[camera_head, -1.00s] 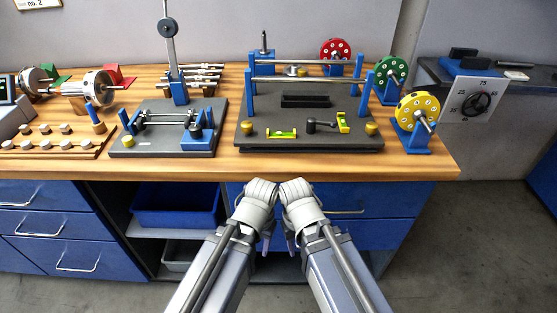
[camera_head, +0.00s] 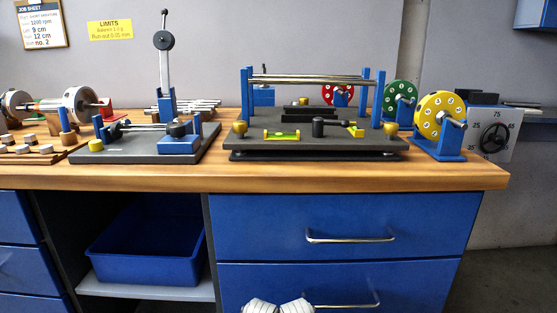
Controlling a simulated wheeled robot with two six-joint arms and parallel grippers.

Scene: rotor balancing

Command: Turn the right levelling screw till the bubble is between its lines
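The balancing stand has a dark base plate (camera_head: 300,146) on the bench, with blue posts and steel rails above it. A yellow-green level (camera_head: 282,135) lies along the front edge; a second level (camera_head: 355,130) is near the right screw. The bubbles are too small to read against their lines. My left gripper (camera_head: 262,306) and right gripper (camera_head: 297,306) are side by side at the bottom edge, below the bench top and mostly cut off; their fingers are hidden.
A yellow disc (camera_head: 440,117) on a blue stand is right of the plate. Another dark plate (camera_head: 150,143) with blue fixtures is left. The bench's front strip (camera_head: 300,176) is clear. Drawers (camera_head: 350,225) are below.

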